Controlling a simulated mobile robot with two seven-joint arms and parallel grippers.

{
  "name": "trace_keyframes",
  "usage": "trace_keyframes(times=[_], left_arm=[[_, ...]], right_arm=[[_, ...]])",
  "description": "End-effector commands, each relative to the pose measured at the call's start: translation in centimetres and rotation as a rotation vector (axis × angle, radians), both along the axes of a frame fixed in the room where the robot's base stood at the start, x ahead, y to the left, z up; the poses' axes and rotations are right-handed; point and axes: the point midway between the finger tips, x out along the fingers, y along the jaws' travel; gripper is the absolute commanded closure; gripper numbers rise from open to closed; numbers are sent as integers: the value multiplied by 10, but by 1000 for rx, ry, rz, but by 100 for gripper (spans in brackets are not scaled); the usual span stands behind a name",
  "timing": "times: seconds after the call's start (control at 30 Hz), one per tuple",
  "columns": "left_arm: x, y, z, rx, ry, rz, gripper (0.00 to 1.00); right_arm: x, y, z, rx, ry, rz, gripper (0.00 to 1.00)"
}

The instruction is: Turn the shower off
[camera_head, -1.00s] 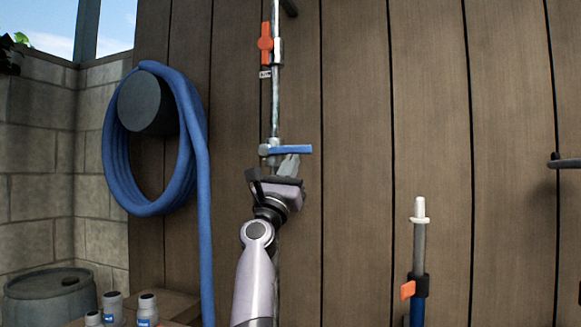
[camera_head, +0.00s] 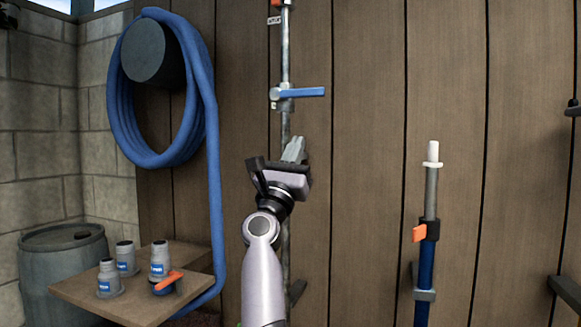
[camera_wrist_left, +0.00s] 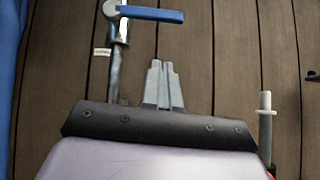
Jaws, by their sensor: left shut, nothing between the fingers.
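A metal shower pipe (camera_head: 285,55) runs up the wooden wall. A valve with a blue lever (camera_head: 303,92) sits on it, and the lever points right, crosswise to the pipe. The blue lever is also at the top of the left wrist view (camera_wrist_left: 150,13). Part of a red-orange handle (camera_head: 283,3) shows higher on the pipe, cut off by the frame. My left gripper (camera_head: 294,147) is below the blue lever, apart from it, with its fingers pointing up. Its fingers are together and empty in the left wrist view (camera_wrist_left: 161,75). My right gripper is not in view.
A grey barrel (camera_head: 65,270) stands behind. A blue-and-grey pole (camera_head: 427,230) with an orange clip is at right. The wall between is clear.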

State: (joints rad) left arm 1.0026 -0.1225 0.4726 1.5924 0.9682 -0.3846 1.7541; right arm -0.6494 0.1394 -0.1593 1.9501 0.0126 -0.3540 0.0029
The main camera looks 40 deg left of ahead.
Motion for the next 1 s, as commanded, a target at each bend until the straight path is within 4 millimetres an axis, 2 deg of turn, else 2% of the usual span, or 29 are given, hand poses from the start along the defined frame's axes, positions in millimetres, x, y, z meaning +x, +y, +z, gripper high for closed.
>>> trace_keyframes(times=[0.1,0.33,1.0], left_arm=[[-11,-3,-14,-1,1,-1,100],[-24,-6,-25,-1,0,0,100],[-24,-7,-29,10,10,8,100]], right_arm=[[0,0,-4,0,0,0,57],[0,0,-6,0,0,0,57],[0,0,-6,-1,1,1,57]])
